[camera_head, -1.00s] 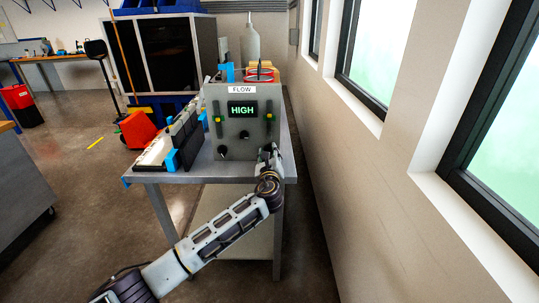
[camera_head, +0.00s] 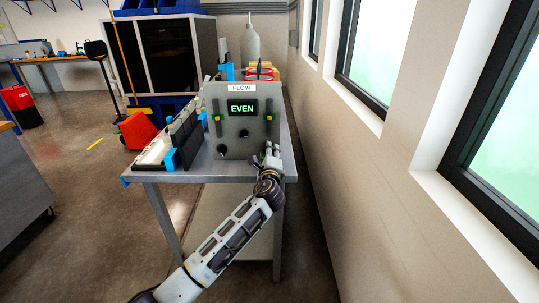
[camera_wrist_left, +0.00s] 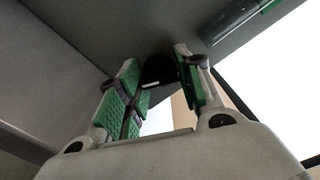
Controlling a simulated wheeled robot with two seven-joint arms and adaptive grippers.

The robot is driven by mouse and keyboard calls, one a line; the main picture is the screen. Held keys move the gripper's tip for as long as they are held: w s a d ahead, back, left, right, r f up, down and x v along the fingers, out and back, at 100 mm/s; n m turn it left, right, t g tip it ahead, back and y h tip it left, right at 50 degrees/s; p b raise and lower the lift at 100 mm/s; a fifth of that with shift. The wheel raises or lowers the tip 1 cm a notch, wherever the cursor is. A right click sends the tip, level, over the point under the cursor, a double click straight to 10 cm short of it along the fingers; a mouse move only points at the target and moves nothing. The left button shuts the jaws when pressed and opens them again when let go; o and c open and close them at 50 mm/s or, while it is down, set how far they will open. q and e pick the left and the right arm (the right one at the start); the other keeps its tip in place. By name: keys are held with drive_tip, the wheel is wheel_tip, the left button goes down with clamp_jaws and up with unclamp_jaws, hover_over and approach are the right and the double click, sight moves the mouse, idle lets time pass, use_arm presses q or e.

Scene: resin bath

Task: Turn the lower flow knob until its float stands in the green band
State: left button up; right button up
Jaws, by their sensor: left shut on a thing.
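A grey flow panel (camera_head: 232,140) stands on the table, its display (camera_head: 242,108) reading EVEN in green. A dark tube with green and yellow marks stands on each side, left (camera_head: 217,118) and right (camera_head: 269,118); float heights are too small to tell. Two black knobs show, lower left (camera_head: 221,149) and middle (camera_head: 244,134). My left gripper (camera_head: 271,150) is at the panel's lower right corner and covers the front there. In the left wrist view, my left gripper (camera_wrist_left: 157,60) is shut on a black knob with a white line (camera_wrist_left: 158,72), one green-padded finger on each side.
The table edge (camera_head: 215,178) runs below my wrist. A rack with dark plates and blue clips (camera_head: 178,140) stands left of the panel. The wall (camera_head: 345,150) is close on the right.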

use_arm(q)
drive_tip(key=shift+f, duration=0.1)
use_arm(e)
drive_tip(key=shift+w+r, duration=0.3)
drive_tip(key=shift+w, duration=0.05)
use_arm(q)
drive_tip(key=o, duration=1)
use_arm(e)
drive_tip(key=shift+s+f, duration=0.15)
drive_tip(key=shift+f, duration=0.05)
use_arm(q)
drive_tip(key=shift+s, duration=0.2)
drive_tip(key=shift+s, duration=5.85)
drive_tip(key=shift+n, duration=0.3)
